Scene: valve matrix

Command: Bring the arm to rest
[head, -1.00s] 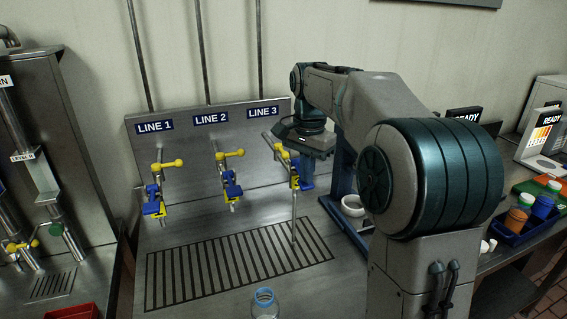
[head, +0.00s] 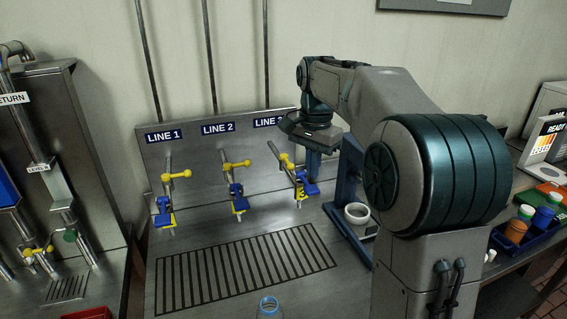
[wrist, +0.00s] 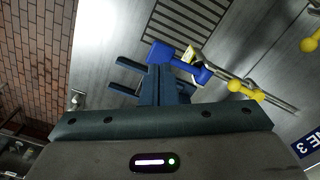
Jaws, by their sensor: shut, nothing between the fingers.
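In the wrist view the gripper's fingers (wrist: 160,72) are together and empty. The blue handle (wrist: 178,60) of that valve lies close to the fingertips; I cannot tell whether they touch. My arm is bent, reaching out over the right side of the steel bench (head: 345,285).
The LINE 1 valve (head: 167,197) and LINE 2 valve (head: 236,187) stand to the left. A clear bottle (head: 268,308) stands in front of the drain grate (head: 240,268). A blue stand (head: 345,205) with a white ring and a blue tray (head: 520,243) of bottles are to the right.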

